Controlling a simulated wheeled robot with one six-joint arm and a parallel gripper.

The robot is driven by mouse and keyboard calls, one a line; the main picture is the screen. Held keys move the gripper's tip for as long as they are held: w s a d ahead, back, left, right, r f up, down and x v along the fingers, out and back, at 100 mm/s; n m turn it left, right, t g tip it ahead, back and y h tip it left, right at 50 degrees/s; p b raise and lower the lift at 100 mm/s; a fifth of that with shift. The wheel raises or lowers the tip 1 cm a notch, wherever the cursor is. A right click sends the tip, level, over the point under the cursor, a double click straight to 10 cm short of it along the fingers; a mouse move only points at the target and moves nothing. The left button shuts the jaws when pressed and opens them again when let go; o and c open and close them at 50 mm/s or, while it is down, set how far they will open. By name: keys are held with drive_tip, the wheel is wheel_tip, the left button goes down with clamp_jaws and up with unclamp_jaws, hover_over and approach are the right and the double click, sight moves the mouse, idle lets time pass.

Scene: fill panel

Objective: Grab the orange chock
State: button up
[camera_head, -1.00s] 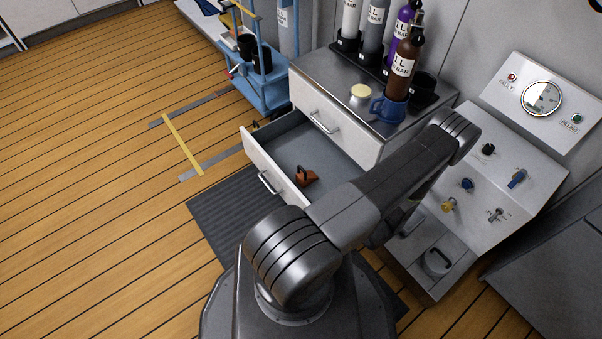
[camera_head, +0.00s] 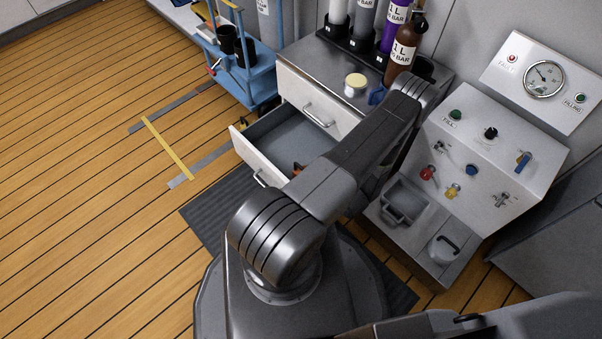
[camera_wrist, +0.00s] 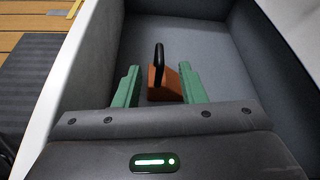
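The orange chock (camera_wrist: 164,86) with a black loop handle (camera_wrist: 159,58) sits in the open drawer (camera_wrist: 205,38) in the wrist view. My gripper (camera_wrist: 157,84) is open, with one green finger on each side of the chock. A narrow gap shows between the chock and the left finger; the right finger is very close to it, and I cannot tell whether it touches. In the head view only a small piece of the chock (camera_head: 298,168) shows past my arm, and the gripper is hidden there.
The drawer's white front wall (camera_head: 259,158) stands close to my arm. Above the drawer, the cabinet top (camera_head: 320,70) carries several bottles, a yellow-lidded jar (camera_head: 355,83) and a blue mug (camera_head: 377,95). A control panel (camera_head: 470,150) stands at right; a blue cart (camera_head: 250,80) stands at back left.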

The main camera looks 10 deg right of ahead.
sight(297, 165)
drive_tip(key=b+x, duration=0.1)
drive_tip(key=x, duration=0.4)
drive_tip(key=shift+w+a+f, duration=0.1)
drive_tip(key=shift+w+f, duration=0.05)
drive_tip(key=shift+w, duration=0.15)
drive_tip(key=b+x, duration=0.2)
drive_tip(key=x, duration=0.2)
drive_tip(key=shift+f, duration=0.25)
drive_tip(key=shift+w+a+f, duration=0.1)
drive_tip(key=shift+w+a, duration=0.15)
drive_tip(key=shift+w, duration=0.15)
clamp_jaws()
idle(0.5)
